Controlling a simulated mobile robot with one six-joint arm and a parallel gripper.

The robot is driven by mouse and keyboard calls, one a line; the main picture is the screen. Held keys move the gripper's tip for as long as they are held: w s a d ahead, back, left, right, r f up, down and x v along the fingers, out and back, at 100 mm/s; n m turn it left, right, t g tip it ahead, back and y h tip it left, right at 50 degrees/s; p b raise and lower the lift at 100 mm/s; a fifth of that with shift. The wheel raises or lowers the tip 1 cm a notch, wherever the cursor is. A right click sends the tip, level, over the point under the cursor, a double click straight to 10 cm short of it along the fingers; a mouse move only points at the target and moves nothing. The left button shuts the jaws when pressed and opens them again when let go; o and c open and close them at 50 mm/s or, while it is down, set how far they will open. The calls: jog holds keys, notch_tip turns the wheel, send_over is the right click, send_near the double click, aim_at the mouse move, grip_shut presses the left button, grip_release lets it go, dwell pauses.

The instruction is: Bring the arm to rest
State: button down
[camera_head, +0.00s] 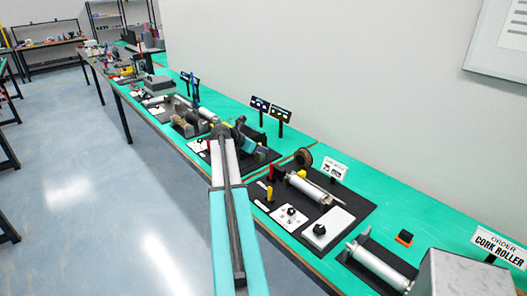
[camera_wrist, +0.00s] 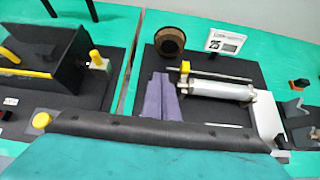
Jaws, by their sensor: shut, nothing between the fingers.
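My arm rises from the bottom middle of the head view as long teal and grey links (camera_head: 232,215). Its far end is over the bench, beside a dark station, and my gripper is hard to make out there. In the wrist view my gripper (camera_wrist: 160,76) shows as two purple-grey fingers side by side, shut and empty. They appear in front of the black board with the metal roller; I cannot tell their height above it. A black bar and a teal surface fill the bottom of the wrist view.
The long green bench (camera_head: 440,222) carries several stations. A black board holds a metal roller (camera_head: 308,187), which also shows in the wrist view (camera_wrist: 222,90). A brown ring (camera_head: 303,157) stands behind. A sign (camera_head: 500,246) reads "ORDER CORK ROLLER". Floor (camera_head: 70,190) at left is clear.

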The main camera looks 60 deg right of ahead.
jog(key=shift+a+r, duration=0.15)
jog(key=shift+r, duration=0.15)
dwell(0.4)
